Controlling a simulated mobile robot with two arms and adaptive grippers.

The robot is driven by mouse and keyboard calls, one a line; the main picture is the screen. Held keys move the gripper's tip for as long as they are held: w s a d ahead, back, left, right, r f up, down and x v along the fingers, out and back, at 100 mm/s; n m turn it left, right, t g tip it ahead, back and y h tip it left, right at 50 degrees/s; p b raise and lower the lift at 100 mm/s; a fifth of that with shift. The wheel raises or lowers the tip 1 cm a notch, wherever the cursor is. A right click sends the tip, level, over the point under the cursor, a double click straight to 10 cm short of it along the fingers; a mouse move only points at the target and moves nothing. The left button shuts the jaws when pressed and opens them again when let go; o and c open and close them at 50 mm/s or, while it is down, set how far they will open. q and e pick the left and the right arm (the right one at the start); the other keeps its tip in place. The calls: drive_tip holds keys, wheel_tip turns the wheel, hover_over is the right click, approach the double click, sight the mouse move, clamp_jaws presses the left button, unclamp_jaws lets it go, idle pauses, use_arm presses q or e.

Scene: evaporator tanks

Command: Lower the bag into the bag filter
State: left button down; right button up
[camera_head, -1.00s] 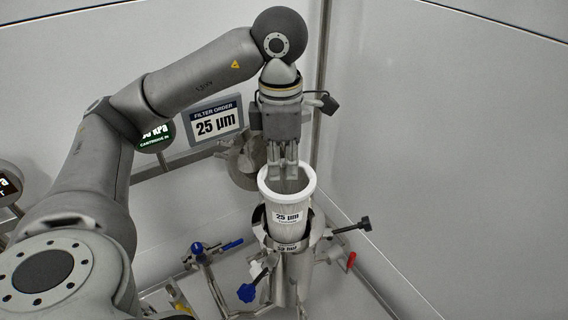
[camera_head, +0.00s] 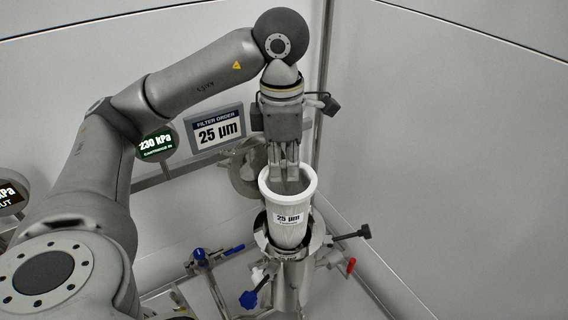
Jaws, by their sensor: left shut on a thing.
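The white filter bag (camera_head: 287,226) has a thick white rim and a label reading "25 µm". It hangs nearly upright, its rim end up. My left gripper (camera_head: 284,177) points down and is shut on it at the rim, with its fingers over the bag's open mouth. The steel bag filter housing (camera_head: 291,275) stands directly below. The bag's lower end overlaps the housing's top opening in the picture; I cannot tell how far it is inside, if at all. The bag hides much of the opening. My right gripper is not in view.
Black-knobbed clamp bolt (camera_head: 364,231), blue knob (camera_head: 248,299) and red handle (camera_head: 350,266) surround the housing. A round steel lid (camera_head: 247,172) stands behind. A "FILTER ORDER 25 µm" sign (camera_head: 217,130) and a 230 kPa gauge (camera_head: 157,144) are left. Bare wall panels lie right.

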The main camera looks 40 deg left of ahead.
sight(289, 186)
use_arm(q)
drive_tip(key=shift+s+d, duration=0.1)
drive_tip(key=shift+d, duration=0.1)
drive_tip(key=shift+s+d, duration=0.2)
drive_tip(key=shift+d, duration=0.2)
drive_tip(key=shift+f, duration=0.15)
idle(0.8)
drive_tip(key=shift+f+b, duration=0.6)
drive_tip(key=shift+f, duration=0.05)
drive_tip(key=shift+s+d+f+b, duration=0.2)
drive_tip(key=shift+d+f+b, duration=0.05)
drive_tip(key=shift+f+b, duration=0.45)
drive_tip(key=shift+s+d+f+b, duration=0.2)
drive_tip(key=shift+d+f+b, duration=0.05)
drive_tip(key=shift+f+b, duration=0.45)
drive_tip(key=shift+w+a, duration=0.1)
drive_tip(key=shift+w, duration=0.05)
